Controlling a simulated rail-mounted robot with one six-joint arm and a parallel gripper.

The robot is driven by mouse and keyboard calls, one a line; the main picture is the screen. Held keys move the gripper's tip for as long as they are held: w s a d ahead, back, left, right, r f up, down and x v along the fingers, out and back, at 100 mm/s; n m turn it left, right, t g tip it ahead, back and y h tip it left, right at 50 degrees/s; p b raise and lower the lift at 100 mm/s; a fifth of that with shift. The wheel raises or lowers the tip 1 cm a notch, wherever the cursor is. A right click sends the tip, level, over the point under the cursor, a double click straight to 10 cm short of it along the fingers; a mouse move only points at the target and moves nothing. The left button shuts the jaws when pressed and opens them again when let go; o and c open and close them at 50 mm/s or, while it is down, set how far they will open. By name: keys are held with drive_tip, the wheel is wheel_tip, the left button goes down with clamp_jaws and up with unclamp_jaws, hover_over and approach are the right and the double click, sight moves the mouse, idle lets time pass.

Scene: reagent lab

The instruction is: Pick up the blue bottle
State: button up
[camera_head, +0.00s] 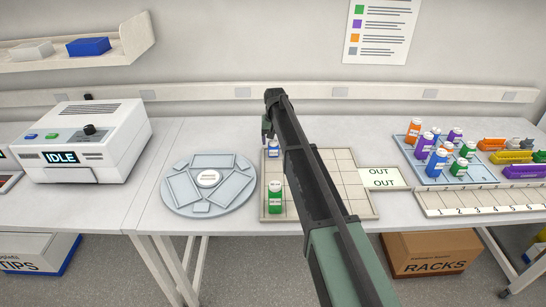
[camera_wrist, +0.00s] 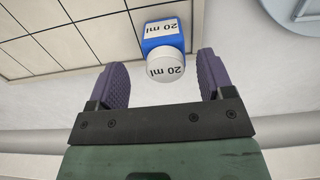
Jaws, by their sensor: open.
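A blue bottle (camera_head: 273,150) with a white cap and label stands at the back left of the beige gridded tray (camera_head: 356,208). In the wrist view, the blue bottle (camera_wrist: 163,42) shows its "20 ml" label and cap between my fingertips, with a gap on each side. My gripper (camera_wrist: 162,62) is open and empty. In the head view my gripper (camera_head: 267,128) is just above and behind the bottle, and my arm covers part of the tray. Another blue bottle (camera_head: 438,162) stands among other bottles in the right-hand rack.
A green bottle (camera_head: 275,197) stands at the tray's front left. A round grey plate (camera_head: 177,200) lies left of the tray. An "OUT" card (camera_head: 384,178) lies right of it. The blue-grey rack (camera_head: 412,160) holds several coloured bottles. A white machine (camera_head: 85,140) reads "IDLE".

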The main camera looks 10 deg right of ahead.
sight(273, 149)
drive_tip(key=f+b, duration=0.5)
drive_tip(key=shift+a+f, duration=0.2)
drive_tip(key=shift+a, duration=0.1)
drive_tip(key=shift+r, duration=0.25)
drive_tip(key=c, duration=1)
drive_tip(key=shift+r, duration=0.1)
wheel_tip(273, 149, up, 20)
drive_tip(key=p, duration=2)
